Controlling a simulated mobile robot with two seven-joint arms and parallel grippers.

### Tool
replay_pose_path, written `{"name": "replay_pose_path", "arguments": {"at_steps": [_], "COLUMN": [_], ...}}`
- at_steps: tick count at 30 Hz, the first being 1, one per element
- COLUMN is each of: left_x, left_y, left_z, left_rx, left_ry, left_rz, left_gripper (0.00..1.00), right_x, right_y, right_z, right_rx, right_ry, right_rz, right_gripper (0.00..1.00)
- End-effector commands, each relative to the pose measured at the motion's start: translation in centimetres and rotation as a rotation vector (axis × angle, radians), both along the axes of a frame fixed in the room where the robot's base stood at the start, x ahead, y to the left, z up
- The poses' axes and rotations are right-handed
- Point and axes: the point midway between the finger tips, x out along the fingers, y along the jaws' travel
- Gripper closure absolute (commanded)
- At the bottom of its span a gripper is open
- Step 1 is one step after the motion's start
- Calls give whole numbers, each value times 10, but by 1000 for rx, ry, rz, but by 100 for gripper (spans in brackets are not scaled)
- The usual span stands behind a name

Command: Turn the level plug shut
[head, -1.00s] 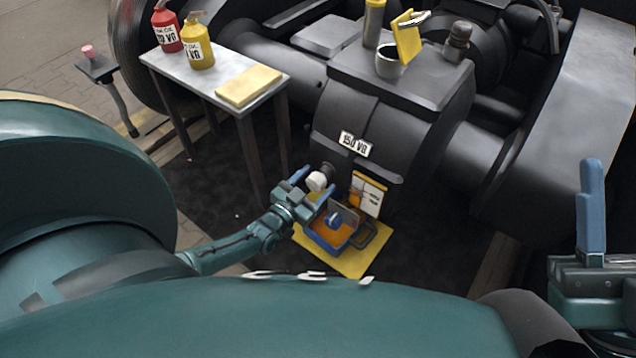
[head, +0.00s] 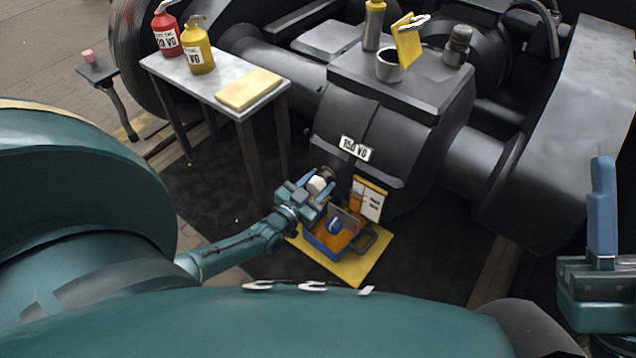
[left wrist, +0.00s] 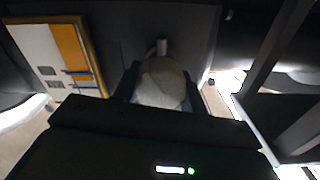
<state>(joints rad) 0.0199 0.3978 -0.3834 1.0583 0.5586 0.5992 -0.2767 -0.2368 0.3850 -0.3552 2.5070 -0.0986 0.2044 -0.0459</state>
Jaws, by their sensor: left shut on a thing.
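The level plug shows as a pale, rounded knob (head: 318,184) low on the front of the dark gear housing (head: 375,130). My left gripper (head: 317,187) is shut on it, with a blue finger on each side. In the left wrist view the plug (left wrist: 161,82) sits between the dark fingers, close to the dark housing wall. Its far side and threads are hidden, so I cannot tell how deep it sits. My right gripper (head: 602,210) is partly in view at the right edge; one blue finger points up and its opening cannot be judged.
A blue tray (head: 318,243) with orange contents stands on a yellow mat (head: 365,268) below the plug. A white and orange card (head: 370,198) stands beside it. A side table (head: 215,85) holds red (head: 165,35) and yellow (head: 198,55) bottles and a yellow cloth (head: 249,88).

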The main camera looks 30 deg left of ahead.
Motion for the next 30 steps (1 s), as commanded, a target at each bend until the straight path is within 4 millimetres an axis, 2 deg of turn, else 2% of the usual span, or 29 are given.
{"name": "replay_pose_path", "arguments": {"at_steps": [8, 14, 30], "left_x": [0, 0, 0], "left_y": [0, 0, 2], "left_z": [0, 0, -1], "left_rx": [-23, -112, -590], "left_ry": [2, 9, 46], "left_rz": [0, 0, 0], "left_gripper": [81, 81, 81], "right_x": [0, 0, 0], "right_y": [0, 0, 0], "right_z": [0, 0, -2], "right_rx": [0, 0, 0], "right_ry": [1, 3, 9], "right_rz": [0, 1, 0], "right_gripper": [64, 64, 64]}}
